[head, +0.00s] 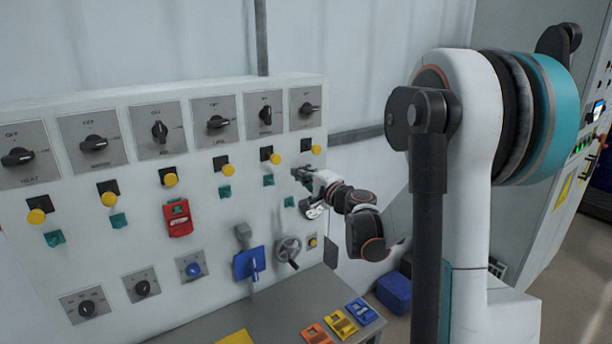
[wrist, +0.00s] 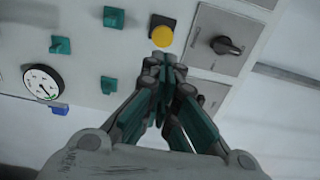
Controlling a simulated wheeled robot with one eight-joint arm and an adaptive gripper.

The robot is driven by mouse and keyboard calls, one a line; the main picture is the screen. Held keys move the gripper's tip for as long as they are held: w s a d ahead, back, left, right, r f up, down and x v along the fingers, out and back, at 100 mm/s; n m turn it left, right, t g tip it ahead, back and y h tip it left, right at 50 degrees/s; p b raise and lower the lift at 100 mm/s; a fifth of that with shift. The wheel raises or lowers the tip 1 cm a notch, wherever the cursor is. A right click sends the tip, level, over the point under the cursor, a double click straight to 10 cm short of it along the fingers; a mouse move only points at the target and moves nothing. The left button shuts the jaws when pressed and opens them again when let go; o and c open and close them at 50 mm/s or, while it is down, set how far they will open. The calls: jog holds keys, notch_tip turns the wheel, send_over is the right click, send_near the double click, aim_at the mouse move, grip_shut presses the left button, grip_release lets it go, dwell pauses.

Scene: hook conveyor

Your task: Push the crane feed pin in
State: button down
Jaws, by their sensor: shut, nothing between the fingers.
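My gripper (head: 303,175) is in front of the right end of the white control panel, below the rightmost yellow knob (head: 316,149). In the wrist view my gripper (wrist: 165,60) is shut, with its fingertips together and empty. A yellow knob (wrist: 162,36) on a black plate stands just beyond the fingertips there; I cannot tell whether they touch it. Several yellow knobs run in a row across the panel, such as the one at the far left (head: 37,216). No readable label shows which is the crane feed pin.
Rotary switches on grey plates (head: 218,121) line the panel's top. Green blocks (head: 225,191), a red unit (head: 178,218), a blue lever (head: 250,262) and a handwheel (head: 288,250) sit lower. A round gauge (wrist: 42,83) shows in the wrist view. A grey ledge (head: 290,297) juts out below.

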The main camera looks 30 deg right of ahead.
aim_at(280, 159)
jog(key=w, duration=0.9)
jog(key=shift+w+a+p, duration=0.15)
jog(key=shift+a+p, duration=0.05)
jog(key=shift+p, duration=0.1)
jog(key=w+b, duration=0.1)
jog(key=w, duration=0.2)
jog(key=shift+w, duration=0.35)
jog(key=shift+s, duration=0.15)
